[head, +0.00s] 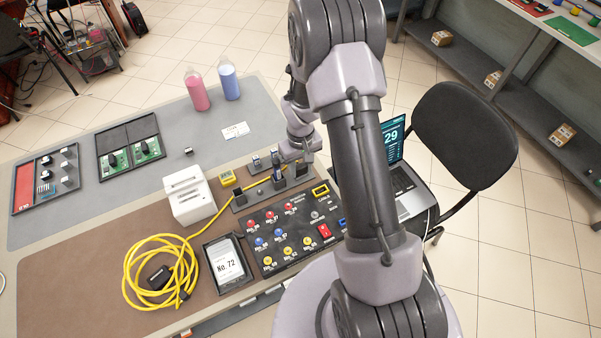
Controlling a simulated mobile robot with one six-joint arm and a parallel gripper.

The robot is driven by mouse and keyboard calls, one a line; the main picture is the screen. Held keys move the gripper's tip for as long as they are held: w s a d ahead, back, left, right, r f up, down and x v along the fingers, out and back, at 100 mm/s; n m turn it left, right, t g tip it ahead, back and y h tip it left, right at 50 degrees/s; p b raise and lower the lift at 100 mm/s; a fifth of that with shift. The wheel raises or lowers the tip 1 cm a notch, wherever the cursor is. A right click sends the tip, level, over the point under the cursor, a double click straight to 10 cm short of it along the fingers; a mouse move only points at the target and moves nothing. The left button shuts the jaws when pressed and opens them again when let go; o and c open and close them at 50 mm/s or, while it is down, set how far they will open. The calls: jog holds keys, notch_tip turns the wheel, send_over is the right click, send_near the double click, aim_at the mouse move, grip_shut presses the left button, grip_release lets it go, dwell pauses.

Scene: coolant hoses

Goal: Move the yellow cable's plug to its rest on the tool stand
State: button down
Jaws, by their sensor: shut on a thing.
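The yellow cable (162,266) lies coiled on the brown mat at the front left. Its free end runs up to the right, past the white block, to the dark tool stand (240,199). My gripper (282,171) is over the right part of this stand, at the cable's end. It is shut on the yellow cable's plug, which is small and mostly hidden by the gripper and the stand's uprights. I cannot tell whether the plug touches its rest.
A white block (187,194) and a small yellow device (227,178) stand left of the tool stand. A black panel of coloured connectors (290,237) lies in front, beside a tablet reading No 72 (227,262). Pink (197,92) and blue (229,80) bottles stand at the back.

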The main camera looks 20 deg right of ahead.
jog(key=c, duration=0.5)
grip_release()
jog(key=shift+r, duration=0.1)
notch_tip(320, 180, up, 9)
jog(key=p, duration=0.6)
jog(key=shift+s+f, duration=0.1)
jog(key=shift+f, duration=0.1)
